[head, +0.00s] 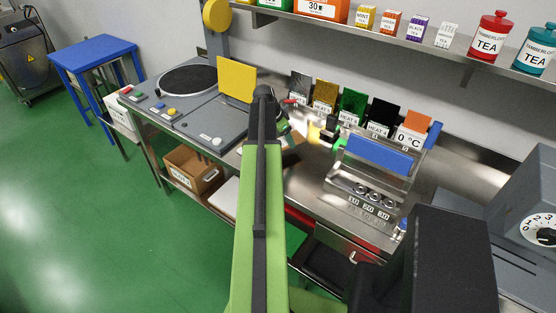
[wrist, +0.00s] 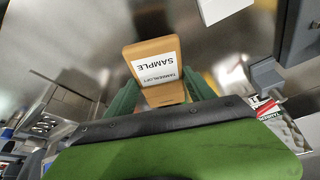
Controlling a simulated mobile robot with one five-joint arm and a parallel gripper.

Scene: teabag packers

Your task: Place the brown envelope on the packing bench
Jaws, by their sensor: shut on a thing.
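The brown envelope (wrist: 150,47), with a white label reading SAMPLE, stands out clearly in the wrist view. My gripper (wrist: 160,97) is shut on it, with green fingers on either side of its lower part. In the head view my green and black arm reaches over the steel packing bench (head: 302,178) and hides most of the gripper. The bench's shiny top lies behind the envelope in the wrist view. I cannot tell how far the envelope is above it.
A grey machine with a round plate (head: 188,80) and an upright yellow panel (head: 237,80) stand to the left. Several coloured cards line the wall. A blue-barred sealer (head: 380,155) stands to the right. Bare steel shows between the arm and the sealer.

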